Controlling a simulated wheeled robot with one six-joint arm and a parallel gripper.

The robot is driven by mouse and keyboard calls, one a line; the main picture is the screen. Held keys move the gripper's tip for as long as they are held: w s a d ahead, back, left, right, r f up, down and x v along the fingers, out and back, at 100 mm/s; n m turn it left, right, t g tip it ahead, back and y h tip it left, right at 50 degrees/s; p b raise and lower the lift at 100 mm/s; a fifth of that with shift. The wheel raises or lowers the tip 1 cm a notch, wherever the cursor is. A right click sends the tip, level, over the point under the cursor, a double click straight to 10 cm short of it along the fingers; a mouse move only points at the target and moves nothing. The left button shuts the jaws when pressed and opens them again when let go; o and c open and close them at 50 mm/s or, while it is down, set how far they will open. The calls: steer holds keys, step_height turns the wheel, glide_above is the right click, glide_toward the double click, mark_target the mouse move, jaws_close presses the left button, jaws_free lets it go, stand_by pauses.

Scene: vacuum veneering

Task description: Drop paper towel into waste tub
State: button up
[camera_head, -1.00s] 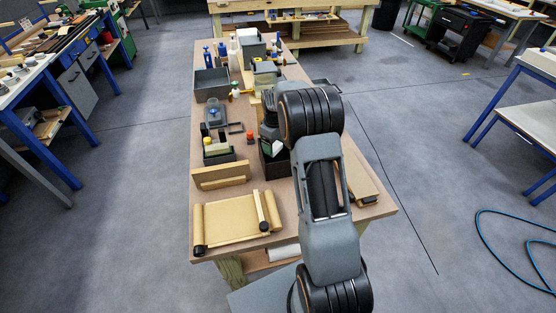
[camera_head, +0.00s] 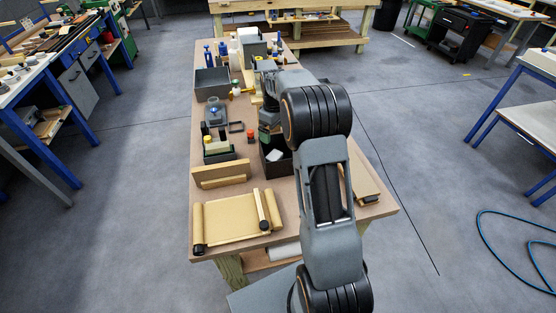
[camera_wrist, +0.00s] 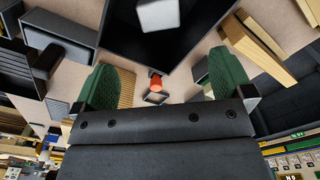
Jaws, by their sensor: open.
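The waste tub (camera_head: 283,168) is a dark open box on the bench, partly hidden by my arm. It also shows at the top of the wrist view (camera_wrist: 190,45). The white paper towel (camera_head: 274,155) lies within the tub's opening. In the wrist view it is a pale crumpled-looking block (camera_wrist: 158,15) against the dark interior, clear of my fingers. My gripper (camera_wrist: 165,80) has its green-padded fingers wide apart with nothing held between them. In the head view my gripper (camera_head: 267,136) is at the far edge of the tub.
A red-capped item (camera_head: 250,137) stands left of the tub. A small caddy (camera_head: 218,152), a wooden block (camera_head: 221,174) and a veneer sheet (camera_head: 228,218) lie to the left and front. A grey bin (camera_head: 212,84) and bottles crowd the far end. Wood boards (camera_head: 363,186) lie at right.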

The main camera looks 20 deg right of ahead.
step_height(320, 180, up, 8)
steer(key=shift+d+r+b, duration=0.2)
steer(key=shift+d+b, duration=0.05)
steer(key=shift+b, duration=0.05)
stand_by(0.5)
steer(key=s+a+m+t, duration=0.1)
steer(key=s+a, duration=0.3)
steer(key=s, duration=0.4)
steer(key=s+a+m+t, duration=0.2)
steer(key=s+a+m, duration=0.1)
steer(key=s, duration=0.6)
steer(key=s+a+m+t, duration=0.1)
steer(key=s+a, duration=0.4)
steer(key=s, duration=0.4)
steer(key=shift+s+m+t, duration=0.15)
steer(key=shift+m+t, duration=0.15)
steer(key=shift+m, duration=0.1)
